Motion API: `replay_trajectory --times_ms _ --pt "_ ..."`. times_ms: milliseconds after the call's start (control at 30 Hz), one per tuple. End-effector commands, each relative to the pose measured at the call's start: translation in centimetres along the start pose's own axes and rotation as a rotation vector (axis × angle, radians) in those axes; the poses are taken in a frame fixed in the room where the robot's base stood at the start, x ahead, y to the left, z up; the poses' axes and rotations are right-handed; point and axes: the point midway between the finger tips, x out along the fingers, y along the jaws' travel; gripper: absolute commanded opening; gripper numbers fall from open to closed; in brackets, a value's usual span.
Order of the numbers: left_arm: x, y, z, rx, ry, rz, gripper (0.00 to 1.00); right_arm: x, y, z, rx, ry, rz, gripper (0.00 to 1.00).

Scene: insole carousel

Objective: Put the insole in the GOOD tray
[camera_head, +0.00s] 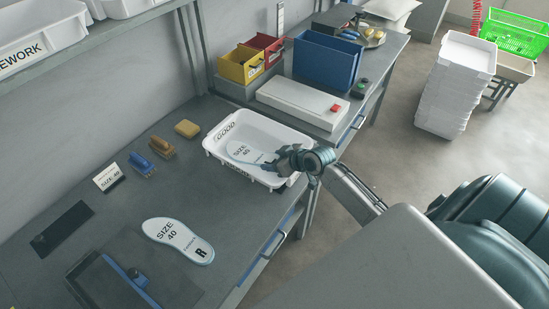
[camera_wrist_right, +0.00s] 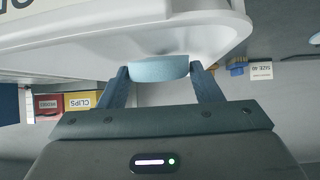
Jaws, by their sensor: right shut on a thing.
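The white GOOD tray (camera_head: 226,131) stands on the grey bench. An insole (camera_head: 242,151) marked SIZE 40 shows within the tray's outline; I cannot tell whether it rests on the tray floor. My right gripper (camera_head: 274,164) is shut on its near right end, at the tray's right side. In the right wrist view, a light-blue end of the insole (camera_wrist_right: 160,67) sits between the two fingers of the gripper (camera_wrist_right: 160,88), with the white tray (camera_wrist_right: 60,62) close by. A second insole (camera_head: 178,240), marked SIZE 40 and R, lies on the bench. My left gripper is not in view.
Brushes (camera_head: 152,155), a yellow sponge (camera_head: 187,128) and a SIZE 40 card (camera_head: 109,177) lie left of the tray. A white box with a red button (camera_head: 300,101), a blue bin (camera_head: 325,62) and yellow and red bins (camera_head: 241,65) stand behind. Stacked white trays (camera_head: 457,85) stand on the floor.

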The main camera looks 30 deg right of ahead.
Motion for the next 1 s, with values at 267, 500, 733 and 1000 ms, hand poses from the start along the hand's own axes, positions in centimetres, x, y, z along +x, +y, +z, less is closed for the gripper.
replay_trajectory --times_ms 267,500,733,1000 --pt "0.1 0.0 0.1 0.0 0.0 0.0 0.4 0.1 0.0 0.1 -0.001 0.001 0.0 0.36" --pt "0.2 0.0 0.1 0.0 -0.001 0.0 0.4 0.2 0.0 0.2 -0.001 0.001 0.0 0.81" --pt "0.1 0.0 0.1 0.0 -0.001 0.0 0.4 0.1 0.0 0.1 -0.001 0.001 0.0 0.81" --pt "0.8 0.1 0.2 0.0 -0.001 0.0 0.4 -3.0 0.1 0.2 -0.008 -0.001 0.001 0.81"
